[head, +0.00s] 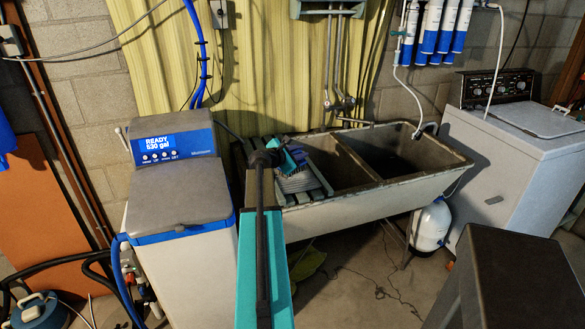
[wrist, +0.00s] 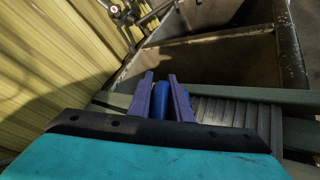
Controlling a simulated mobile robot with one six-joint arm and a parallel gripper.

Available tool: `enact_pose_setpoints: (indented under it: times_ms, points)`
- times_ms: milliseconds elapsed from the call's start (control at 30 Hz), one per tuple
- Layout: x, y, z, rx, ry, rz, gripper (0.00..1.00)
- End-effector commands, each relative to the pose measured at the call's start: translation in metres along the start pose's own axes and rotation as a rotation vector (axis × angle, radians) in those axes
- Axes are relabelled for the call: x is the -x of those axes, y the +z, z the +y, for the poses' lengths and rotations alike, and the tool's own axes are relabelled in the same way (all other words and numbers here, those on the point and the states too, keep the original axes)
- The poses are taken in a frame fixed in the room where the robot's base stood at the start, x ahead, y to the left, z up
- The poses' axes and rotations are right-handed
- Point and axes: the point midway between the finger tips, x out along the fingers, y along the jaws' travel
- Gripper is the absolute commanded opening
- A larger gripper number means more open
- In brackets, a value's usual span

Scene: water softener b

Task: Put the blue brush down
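The blue brush (wrist: 161,103) shows in the wrist view as a short blue piece between the two purple fingers of my gripper (wrist: 160,78). The fingers flank it closely on both sides and appear shut on it. The rest of the brush is hidden. In the head view my gripper (head: 296,157) is over the left end of the double sink, above a slatted rack (head: 318,176). A grey ribbed piece (head: 297,183) lies there just below it. I cannot tell whether the brush touches the rack.
The sink (head: 360,197) has open basins to the right of the rack. A water softener (head: 180,195) stands left of it, and a white washer (head: 515,165) right. Pipes and a faucet (head: 340,104) rise behind. A dark box (head: 515,280) stands front right.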

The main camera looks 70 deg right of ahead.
Motion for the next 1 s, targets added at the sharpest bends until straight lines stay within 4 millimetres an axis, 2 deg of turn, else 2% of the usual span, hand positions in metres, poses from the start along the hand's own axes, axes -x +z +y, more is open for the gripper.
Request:
enact_pose_setpoints:
  times_ms: [33, 100, 567, 1000]
  points:
    - [0.0, 0.0, 0.0, 0.0, -0.001, 0.0, 0.08]
    - [0.0, 0.0, 0.0, 0.0, -0.001, 0.0, 0.0]
    - [0.002, 0.003, 0.003, 0.0, 0.0, 0.0, 0.0]
    - [0.015, 0.027, 0.019, 0.0, 0.0, 0.001, 0.0]
